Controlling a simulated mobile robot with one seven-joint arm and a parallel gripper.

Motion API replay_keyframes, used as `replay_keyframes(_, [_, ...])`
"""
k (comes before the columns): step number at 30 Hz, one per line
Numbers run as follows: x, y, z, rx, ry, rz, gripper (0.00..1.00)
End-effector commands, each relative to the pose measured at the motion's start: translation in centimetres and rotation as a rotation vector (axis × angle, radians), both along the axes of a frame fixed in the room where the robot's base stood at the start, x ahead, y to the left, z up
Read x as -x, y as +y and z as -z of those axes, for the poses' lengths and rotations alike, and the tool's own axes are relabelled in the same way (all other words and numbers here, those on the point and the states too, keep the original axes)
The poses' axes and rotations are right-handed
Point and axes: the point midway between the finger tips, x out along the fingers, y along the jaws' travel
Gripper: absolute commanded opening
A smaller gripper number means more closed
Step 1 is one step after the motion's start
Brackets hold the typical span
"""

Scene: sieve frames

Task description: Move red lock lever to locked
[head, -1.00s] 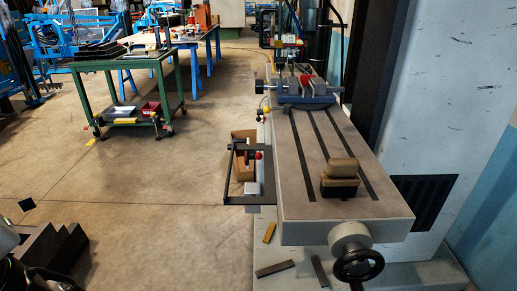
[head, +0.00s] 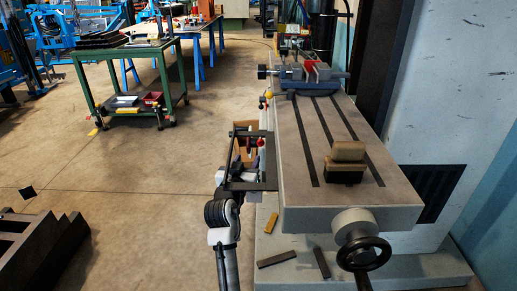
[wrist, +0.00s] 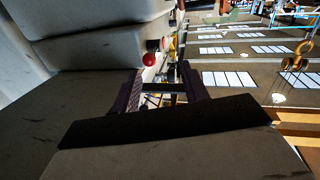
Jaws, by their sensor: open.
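A small red ball knob, likely on the red lock lever (wrist: 149,59), shows in the wrist view against the grey machine side, up and left of the finger gap. In the head view a red knob (head: 261,142) sits by the left side of the machine table, at a black bracket. My gripper (wrist: 162,90) is open, with its two dark fingers apart and nothing clearly between them. The red knob is beyond the fingertips, apart from them.
The grey machine table (head: 292,160) carries a tan block (head: 346,152) and a blue vise (head: 305,82). A handwheel (head: 364,252) is at its near end. The floor to the left is largely clear.

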Motion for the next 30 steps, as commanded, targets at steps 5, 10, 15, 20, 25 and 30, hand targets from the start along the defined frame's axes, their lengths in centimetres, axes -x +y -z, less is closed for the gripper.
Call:
replay_keyframes(5, [0.3, -2.0, -1.1, -0.027, -0.025, 0.047, 0.44])
replay_keyframes(10, [-0.9, -2.4, -1.2, -0.026, -0.025, 0.047, 0.44])
replay_keyframes(15, [-3.6, -3.0, -1.3, -0.026, -0.027, 0.045, 0.44])
replay_keyframes(20, [-5.7, -3.6, -1.3, -0.027, -0.027, 0.044, 0.44])
replay_keyframes(25, [-6.8, -3.8, -1.2, -0.027, -0.027, 0.042, 0.44])
replay_keyframes(30, [-6.9, -3.9, -1.2, -0.027, -0.028, 0.042, 0.44])
